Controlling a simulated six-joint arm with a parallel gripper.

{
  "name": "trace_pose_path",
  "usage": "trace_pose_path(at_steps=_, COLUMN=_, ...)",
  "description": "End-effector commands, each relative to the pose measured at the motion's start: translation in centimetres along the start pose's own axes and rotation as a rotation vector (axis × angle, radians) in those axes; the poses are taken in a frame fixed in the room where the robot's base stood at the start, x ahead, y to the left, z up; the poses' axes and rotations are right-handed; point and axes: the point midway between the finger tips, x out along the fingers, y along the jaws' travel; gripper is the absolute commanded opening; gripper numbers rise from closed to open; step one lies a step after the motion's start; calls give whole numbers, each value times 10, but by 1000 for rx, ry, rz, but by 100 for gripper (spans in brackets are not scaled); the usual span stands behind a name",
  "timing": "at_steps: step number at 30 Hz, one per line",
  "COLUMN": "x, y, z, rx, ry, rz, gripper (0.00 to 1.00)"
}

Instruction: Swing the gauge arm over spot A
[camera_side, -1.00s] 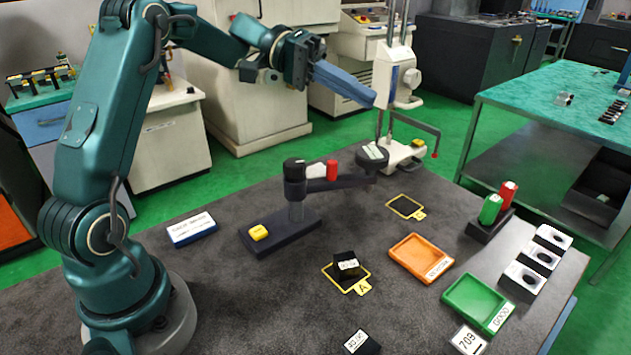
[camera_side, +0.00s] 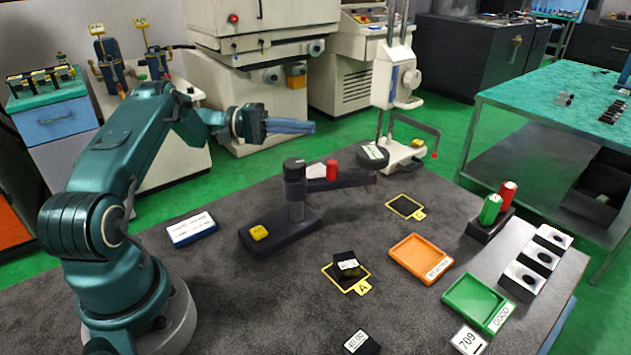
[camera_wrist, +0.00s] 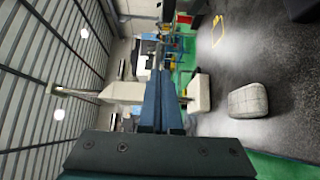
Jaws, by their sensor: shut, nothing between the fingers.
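The gauge stands on a dark base (camera_side: 270,238) with a yellow button (camera_side: 258,232). My gripper (camera_side: 313,127) is shut and empty, up and left of the gauge head in the picture. Its blue fingers (camera_wrist: 160,100) also show in the wrist view.
Another yellow outlined spot (camera_side: 405,206) lies right of the gauge. An orange tray (camera_side: 421,257), a green tray (camera_side: 478,301) and a holder with green and red cylinders (camera_side: 490,220) stand to the right. A white-topped blue box (camera_side: 192,229) lies left. A white stand (camera_side: 398,155) rises behind.

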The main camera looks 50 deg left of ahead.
Motion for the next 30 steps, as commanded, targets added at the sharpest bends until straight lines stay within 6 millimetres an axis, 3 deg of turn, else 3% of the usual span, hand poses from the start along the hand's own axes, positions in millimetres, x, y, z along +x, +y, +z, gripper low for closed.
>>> trace_pose_path(at_steps=5, x=2, y=0, z=0, rx=0, ry=-2, rz=0, gripper=0)
trace_pose_path(at_steps=10, x=16, y=0, z=1, rx=0, ry=-5, rz=-1, gripper=0)
trace_pose_path(at_steps=23, x=103, y=0, z=2, rx=1, ry=-8, rz=-1, gripper=0)
trace_pose_path(at_steps=30, x=106, y=0, z=20, rx=-2, ry=-3, rz=-2, gripper=0)
